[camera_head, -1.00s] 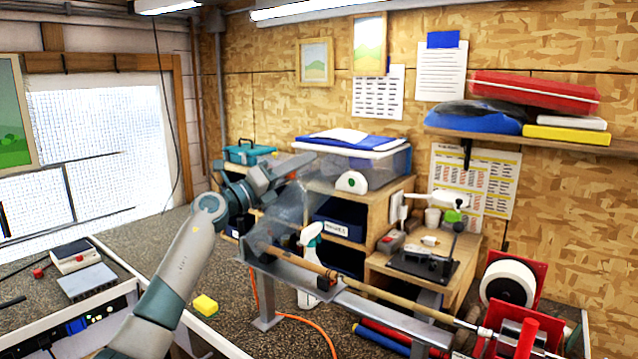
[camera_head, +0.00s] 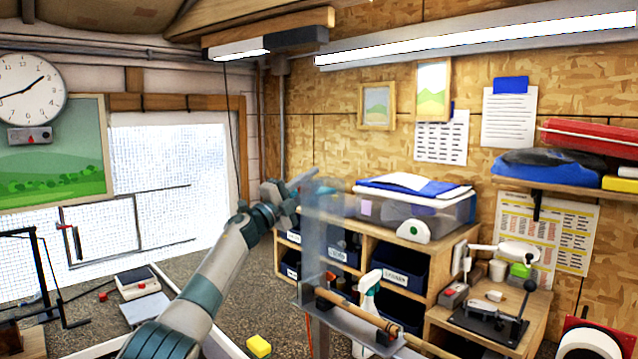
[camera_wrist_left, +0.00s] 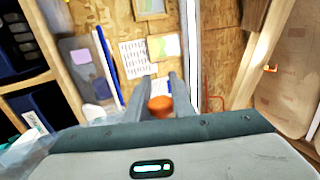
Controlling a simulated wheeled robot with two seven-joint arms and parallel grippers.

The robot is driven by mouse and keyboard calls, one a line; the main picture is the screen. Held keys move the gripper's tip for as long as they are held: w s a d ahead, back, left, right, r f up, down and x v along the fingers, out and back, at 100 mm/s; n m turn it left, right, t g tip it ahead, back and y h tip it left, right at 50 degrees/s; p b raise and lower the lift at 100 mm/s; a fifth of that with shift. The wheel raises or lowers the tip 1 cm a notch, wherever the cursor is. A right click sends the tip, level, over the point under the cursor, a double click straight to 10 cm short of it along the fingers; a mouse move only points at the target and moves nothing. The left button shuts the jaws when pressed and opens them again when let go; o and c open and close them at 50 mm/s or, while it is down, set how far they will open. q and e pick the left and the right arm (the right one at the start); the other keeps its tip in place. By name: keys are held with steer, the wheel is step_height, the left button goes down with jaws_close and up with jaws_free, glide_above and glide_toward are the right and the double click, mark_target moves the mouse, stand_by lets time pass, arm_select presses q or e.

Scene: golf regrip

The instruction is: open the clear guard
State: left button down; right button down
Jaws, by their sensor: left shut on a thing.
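The clear guard (camera_head: 325,235) stands upright, a see-through panel above the grey bench rail, its lower end by the wooden shaft (camera_head: 350,312). My left gripper (camera_head: 300,186) is at the top left edge of the guard. In the left wrist view the two grey fingers (camera_wrist_left: 152,92) are shut on an orange knob (camera_wrist_left: 160,105). Whether the knob is fixed to the guard is hard to see. The hold itself is too small to make out in the head view. My right gripper is not in view.
A wooden shelf unit (camera_head: 440,248) with blue bins stands behind the guard. A spray bottle (camera_head: 367,295) is right beside it. A long ceiling lamp (camera_head: 480,40) hangs above.

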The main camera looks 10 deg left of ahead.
arm_select(q)
steer(key=shift+w+a+f, duration=0.1)
steer(key=shift+w+a, duration=0.05)
steer(key=shift+a, duration=0.1)
steer(key=c, duration=1.5)
jaws_free()
steer(key=b, duration=0.6)
glide_toward(302, 188)
steer(key=w+a+f, duration=0.2)
steer(key=a, duration=0.1)
steer(key=shift+w+a+f, duration=0.2)
steer(key=shift+a+f, duration=0.1)
steer(key=shift+f, duration=0.1)
steer(key=shift+n, duration=0.3)
